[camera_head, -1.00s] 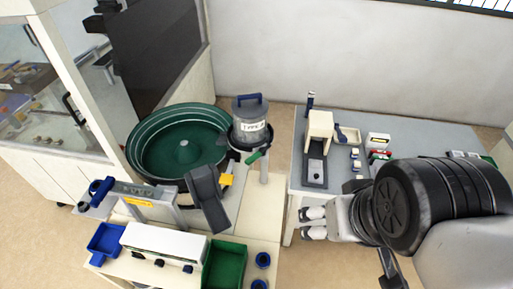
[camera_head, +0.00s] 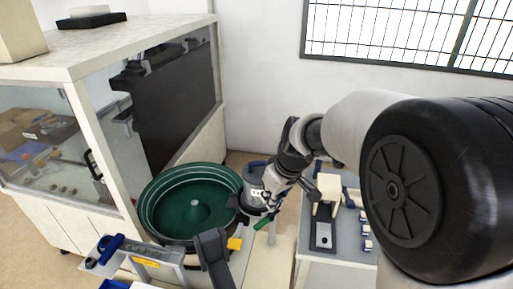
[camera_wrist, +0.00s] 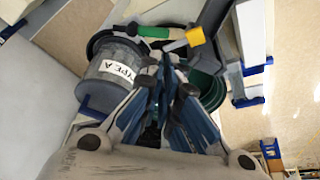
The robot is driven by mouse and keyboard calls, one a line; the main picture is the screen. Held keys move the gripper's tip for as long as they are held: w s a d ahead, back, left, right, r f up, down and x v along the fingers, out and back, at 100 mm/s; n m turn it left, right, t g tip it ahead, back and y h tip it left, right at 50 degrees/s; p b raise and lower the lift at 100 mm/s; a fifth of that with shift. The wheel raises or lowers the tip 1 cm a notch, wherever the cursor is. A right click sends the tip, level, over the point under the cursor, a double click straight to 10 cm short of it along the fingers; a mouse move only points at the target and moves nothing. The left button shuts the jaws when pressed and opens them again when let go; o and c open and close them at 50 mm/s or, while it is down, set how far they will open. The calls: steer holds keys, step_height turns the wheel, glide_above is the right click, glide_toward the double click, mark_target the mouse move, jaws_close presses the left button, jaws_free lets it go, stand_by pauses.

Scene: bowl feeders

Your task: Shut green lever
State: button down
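The green lever (camera_head: 263,221) sticks out below the grey hopper labelled "TYPE A" (camera_head: 255,183), beside the green bowl feeder (camera_head: 172,207). In the wrist view the green lever (camera_wrist: 152,31) lies across the upper part, just beyond my fingertips. My gripper (camera_head: 268,204) is in front of the hopper, close above the lever, and hides part of the hopper. In the wrist view my gripper's (camera_wrist: 166,70) blue-grey fingers come together at the tips with nothing seen between them. A small gap shows between the tips and the lever; contact cannot be made out.
A dark chute (camera_head: 213,255) and a yellow block (camera_head: 234,243) stand just left of the lever. The grey table (camera_head: 345,261) at the right carries a beige device (camera_head: 325,204) and small parts. A glass-fronted cabinet (camera_head: 60,150) stands at the left.

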steer(key=n, duration=0.1)
glide_above(267, 220)
steer(key=s+a, duration=0.2)
step_height(267, 220, down, 5)
steer(key=shift+w+a+f+p, duration=0.15)
steer(key=shift+w+f+p, duration=0.1)
steer(key=shift+p, duration=0.1)
steer(key=b+x, duration=0.1)
steer(key=x, duration=0.9)
steer(key=shift+s, duration=0.15)
